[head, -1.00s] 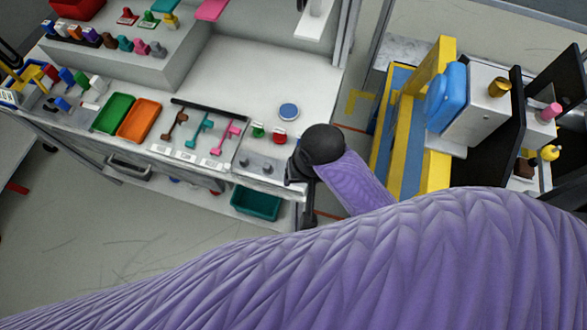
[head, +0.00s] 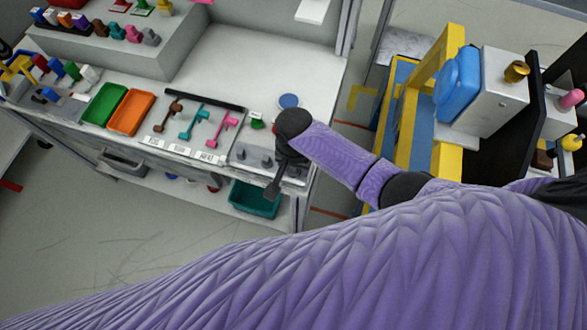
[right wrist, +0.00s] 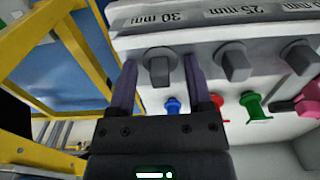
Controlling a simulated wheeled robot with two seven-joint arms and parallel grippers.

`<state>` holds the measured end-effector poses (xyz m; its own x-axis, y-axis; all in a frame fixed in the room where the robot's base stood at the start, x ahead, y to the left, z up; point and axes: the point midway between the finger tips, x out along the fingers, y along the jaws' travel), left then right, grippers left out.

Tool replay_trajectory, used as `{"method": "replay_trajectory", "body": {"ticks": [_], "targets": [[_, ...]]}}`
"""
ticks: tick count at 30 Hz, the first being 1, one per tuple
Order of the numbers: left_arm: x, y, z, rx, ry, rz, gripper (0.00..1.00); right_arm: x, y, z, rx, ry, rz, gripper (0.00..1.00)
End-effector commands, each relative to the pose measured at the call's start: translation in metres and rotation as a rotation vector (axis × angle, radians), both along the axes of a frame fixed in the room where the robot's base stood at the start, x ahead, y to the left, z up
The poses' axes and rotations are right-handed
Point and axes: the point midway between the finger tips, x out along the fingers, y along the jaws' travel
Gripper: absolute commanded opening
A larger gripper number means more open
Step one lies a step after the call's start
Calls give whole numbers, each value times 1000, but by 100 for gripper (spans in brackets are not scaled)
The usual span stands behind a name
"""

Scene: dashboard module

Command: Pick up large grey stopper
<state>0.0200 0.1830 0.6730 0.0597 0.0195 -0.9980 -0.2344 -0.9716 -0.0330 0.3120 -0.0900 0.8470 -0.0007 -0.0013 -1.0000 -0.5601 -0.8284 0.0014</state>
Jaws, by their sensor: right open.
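In the right wrist view, a large grey stopper (right wrist: 159,66) stands upright in the pale panel beside the "30 mm" label. My right gripper (right wrist: 160,76) is open, with one finger on each side of this stopper. I cannot tell whether either finger touches it. Smaller grey stoppers stand by the "25 mm" label (right wrist: 233,62) and farther right (right wrist: 299,57). In the head view, my right gripper (head: 275,180) is over the workbench's front right corner, and its hand and arm partly hide the stoppers. My left gripper is not in view.
In the right wrist view, blue (right wrist: 172,105), red (right wrist: 216,103) and green (right wrist: 254,105) pieces stand close behind the stoppers. A yellow frame (head: 410,130) stands right of the bench. Green (head: 104,104) and orange (head: 131,112) trays lie left. The bench's rear right (head: 275,70) is mostly clear.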

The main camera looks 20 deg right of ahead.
Motion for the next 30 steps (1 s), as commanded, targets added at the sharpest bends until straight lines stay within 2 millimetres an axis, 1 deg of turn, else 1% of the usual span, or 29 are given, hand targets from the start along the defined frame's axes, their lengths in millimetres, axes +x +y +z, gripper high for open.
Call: {"method": "replay_trajectory", "body": {"ticks": [3,4,5,6,8,9,11,12,13,26,28,29,30], "targets": [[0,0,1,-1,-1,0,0,0,0,2,1,-1,0,65],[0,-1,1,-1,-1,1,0,0,0,2,1,-1,0,63],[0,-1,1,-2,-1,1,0,0,0,2,1,-1,0,56],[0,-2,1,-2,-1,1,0,0,0,2,1,-1,0,48],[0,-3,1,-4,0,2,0,0,0,2,1,-1,0,35],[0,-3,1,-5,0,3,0,0,0,2,1,-1,0,27],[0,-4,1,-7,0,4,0,0,0,2,1,-1,0,14],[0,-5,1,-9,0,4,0,0,0,2,1,-1,0,5],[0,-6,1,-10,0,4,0,0,0,2,1,-1,0,0],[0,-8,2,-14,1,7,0,0,0,3,0,0,0,0],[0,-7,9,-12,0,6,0,0,0,13,1,-2,0,0],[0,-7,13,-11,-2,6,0,1,0,21,2,-3,0,0],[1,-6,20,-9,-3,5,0,0,0,32,2,-3,0,0]]}}
